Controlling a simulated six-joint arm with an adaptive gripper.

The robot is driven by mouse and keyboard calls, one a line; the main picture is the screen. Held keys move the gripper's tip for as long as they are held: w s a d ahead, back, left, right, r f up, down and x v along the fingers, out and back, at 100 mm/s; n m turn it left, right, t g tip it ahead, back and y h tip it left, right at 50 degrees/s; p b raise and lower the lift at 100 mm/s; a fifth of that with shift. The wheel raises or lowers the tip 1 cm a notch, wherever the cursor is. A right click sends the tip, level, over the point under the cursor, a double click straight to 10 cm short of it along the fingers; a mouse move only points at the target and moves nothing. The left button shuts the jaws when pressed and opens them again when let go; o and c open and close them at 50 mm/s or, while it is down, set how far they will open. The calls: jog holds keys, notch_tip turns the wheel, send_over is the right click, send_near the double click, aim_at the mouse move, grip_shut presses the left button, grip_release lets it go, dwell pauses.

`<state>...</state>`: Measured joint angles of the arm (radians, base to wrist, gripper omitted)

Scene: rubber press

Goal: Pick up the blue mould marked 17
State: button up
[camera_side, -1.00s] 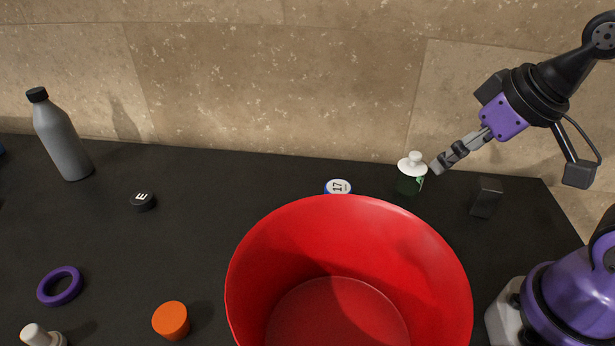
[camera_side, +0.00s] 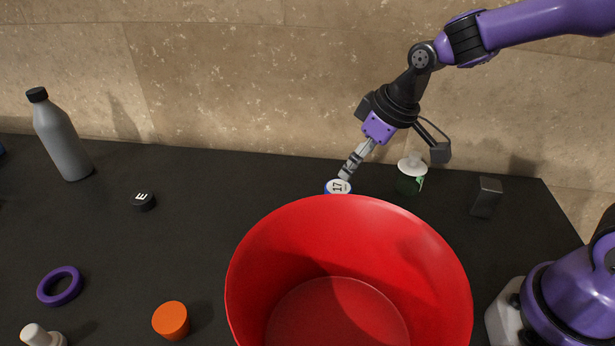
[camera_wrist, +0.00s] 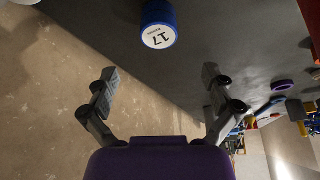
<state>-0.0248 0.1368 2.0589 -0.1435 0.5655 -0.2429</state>
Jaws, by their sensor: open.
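The blue mould marked 17 (camera_side: 338,187) stands on the black table, just behind the red bin, which hides its lower part in the side view. Its white top with the number 17 faces up. In the wrist view the mould (camera_wrist: 159,25) is at the top centre, beyond the fingertips. My gripper (camera_side: 344,176) is just above and beside the mould's top in the side view. In the wrist view my gripper (camera_wrist: 160,75) has its two fingers spread wide, with nothing between them.
The large red bin (camera_side: 255,260) stands right in front of the mould. A green bottle with a white top (camera_side: 411,176) is close on the right, with a dark block (camera_side: 486,197) beyond. A black disc marked E (camera_side: 143,202) lies left. The table between is clear.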

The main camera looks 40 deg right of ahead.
aim_at(340, 188)
jog(key=x, duration=1)
jog(key=shift+s+d, duration=0.15)
jog(key=shift+s, duration=0.05)
jog(key=c, duration=1.4)
